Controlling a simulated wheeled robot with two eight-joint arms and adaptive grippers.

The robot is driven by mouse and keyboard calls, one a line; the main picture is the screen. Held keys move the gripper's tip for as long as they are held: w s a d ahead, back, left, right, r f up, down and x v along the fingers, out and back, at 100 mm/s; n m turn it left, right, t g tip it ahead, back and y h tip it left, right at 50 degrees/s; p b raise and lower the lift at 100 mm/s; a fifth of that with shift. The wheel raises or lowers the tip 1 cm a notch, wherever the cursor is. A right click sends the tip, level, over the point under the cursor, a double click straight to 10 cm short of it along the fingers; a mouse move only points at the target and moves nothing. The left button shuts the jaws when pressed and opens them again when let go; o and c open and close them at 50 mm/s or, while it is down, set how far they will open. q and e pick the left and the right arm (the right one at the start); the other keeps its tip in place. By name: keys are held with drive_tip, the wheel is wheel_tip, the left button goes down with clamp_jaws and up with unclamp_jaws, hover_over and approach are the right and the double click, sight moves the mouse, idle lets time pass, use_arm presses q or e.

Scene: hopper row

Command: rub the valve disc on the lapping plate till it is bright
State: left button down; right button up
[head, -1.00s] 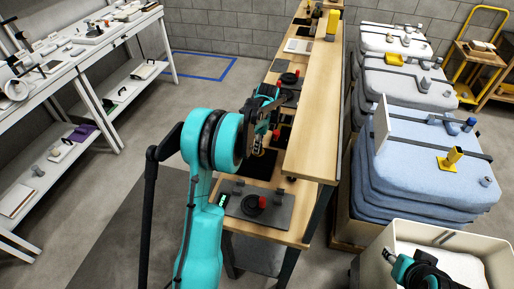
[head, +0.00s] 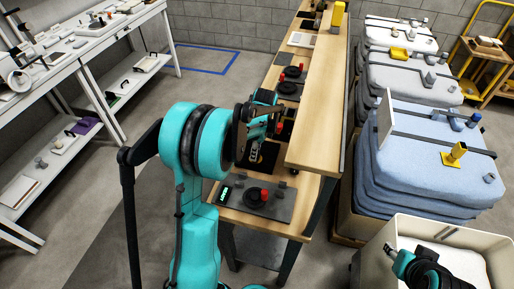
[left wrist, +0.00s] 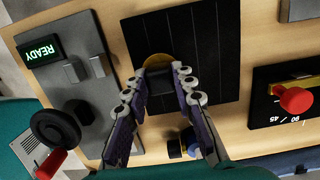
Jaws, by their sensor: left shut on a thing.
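The lapping plate (left wrist: 203,55) is a black, grooved square on the wooden bench; it also shows in the head view (head: 268,153). The valve disc (left wrist: 157,60) is a round brass-coloured piece on the plate, with a dark block in front of it that hides much of it. My left gripper (left wrist: 160,80) is shut on the valve disc from above, fingertips close over the plate. In the head view, my left gripper (head: 254,156) is partly covered by its own arm. Part of my right arm shows at bottom right; I cannot make out its fingers.
A green READY display (left wrist: 41,49) is beside the plate, near a black handwheel (left wrist: 56,130) and a red knob (left wrist: 49,164). Another red knob (left wrist: 295,100) is on the far side. A raised wooden shelf (head: 319,130) runs along the bench. A white bin (head: 480,238) stands at right.

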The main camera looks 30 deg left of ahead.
use_arm(q)
drive_tip(key=shift+w+a, duration=0.3)
drive_tip(key=shift+w, duration=0.9)
drive_tip(key=shift+w+a, duration=0.25)
drive_tip(key=shift+w, duration=1)
drive_tip(key=shift+w+a, duration=0.3)
drive_tip(key=shift+w, duration=0.9)
drive_tip(key=shift+r, duration=0.15)
wheel_tip(320, 180, up, 6)
drive_tip(key=p, duration=0.4)
drive_tip(key=shift+s, duration=0.1)
